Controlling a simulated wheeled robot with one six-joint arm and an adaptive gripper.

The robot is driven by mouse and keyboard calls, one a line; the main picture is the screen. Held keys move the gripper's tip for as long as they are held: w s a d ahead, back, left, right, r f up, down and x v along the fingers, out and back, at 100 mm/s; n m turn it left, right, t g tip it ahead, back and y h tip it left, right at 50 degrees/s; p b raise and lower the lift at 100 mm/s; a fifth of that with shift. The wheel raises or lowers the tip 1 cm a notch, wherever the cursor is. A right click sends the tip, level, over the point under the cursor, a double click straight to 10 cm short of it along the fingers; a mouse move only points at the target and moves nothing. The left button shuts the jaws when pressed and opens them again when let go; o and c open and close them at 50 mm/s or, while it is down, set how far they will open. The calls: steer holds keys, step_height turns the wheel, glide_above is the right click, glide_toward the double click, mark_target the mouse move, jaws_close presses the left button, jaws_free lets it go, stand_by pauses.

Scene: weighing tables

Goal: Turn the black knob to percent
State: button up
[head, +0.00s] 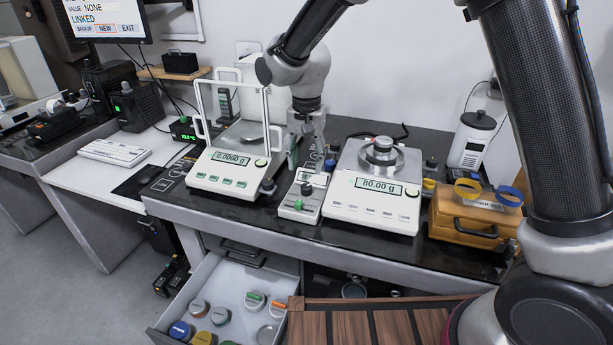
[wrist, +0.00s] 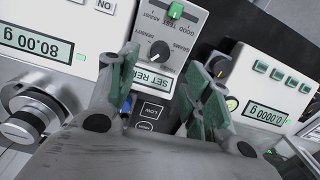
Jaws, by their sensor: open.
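The black knob (wrist: 159,50) sits on a small white control unit (wrist: 150,85) in the wrist view. Words by it, turned over, read GRAMS and DENSITY; its pointer direction is too small to tell. In the head view the knob (head: 306,189) shows on the unit (head: 289,211) between two balances. My gripper (head: 308,160) is open above the back part of the unit. In the wrist view the fingers of my gripper (wrist: 163,68) are apart, one on each side of the unit's display, with nothing between them. They appear clear of the knob.
A balance reading 80.00 g (head: 343,207) stands right of the unit, with a metal weight (head: 381,151) on its pan. A glass-shielded balance reading 0.0000 g (head: 221,187) stands left. A green slider (wrist: 176,11) is near the knob. An open drawer (head: 232,283) holds several jars.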

step_height(320, 180, up, 4)
stand_by(0.5)
steer(key=s+d+r+n+t, duration=0.1)
steer(key=s+d+r, duration=0.3)
steer(key=s+d, duration=0.4)
steer(key=s+d+r+n+t, duration=0.1)
steer(key=s+d+r, duration=0.4)
steer(key=d, duration=1.1)
steer(key=s+d+r+t, duration=0.2)
steer(key=s+d+r, duration=0.2)
steer(key=s+d, duration=0.7)
steer(key=shift+d+r+n, duration=0.35)
steer(key=shift+d+n, duration=0.05)
steer(key=shift+d, duration=0.5)
